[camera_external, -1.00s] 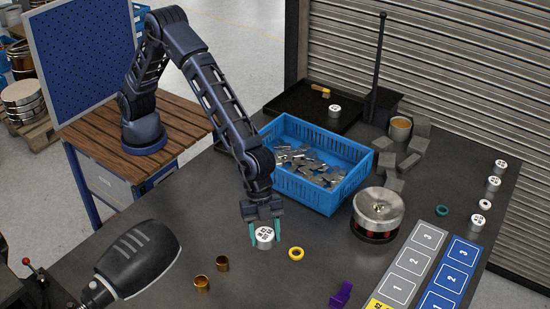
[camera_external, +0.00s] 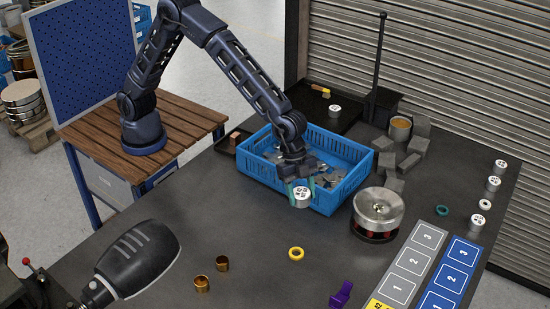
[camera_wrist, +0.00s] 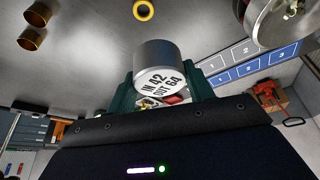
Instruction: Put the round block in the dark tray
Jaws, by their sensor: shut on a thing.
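The round block (camera_external: 301,198) is a short silver cylinder with a white, black-marked face. My gripper (camera_external: 302,188) is shut on it and holds it up in front of the blue crate's near wall. In the wrist view the block (camera_wrist: 158,68) sits between the green fingers (camera_wrist: 160,95), its printed face towards the camera.
The blue crate (camera_external: 330,200) with metal pieces stands between my gripper and the tray. A dark post (camera_external: 377,60) rises at the tray's right. Grey blocks (camera_external: 409,162) and a metal-topped drum (camera_external: 378,210) stand right. The table's front middle holds a yellow ring (camera_external: 296,254).

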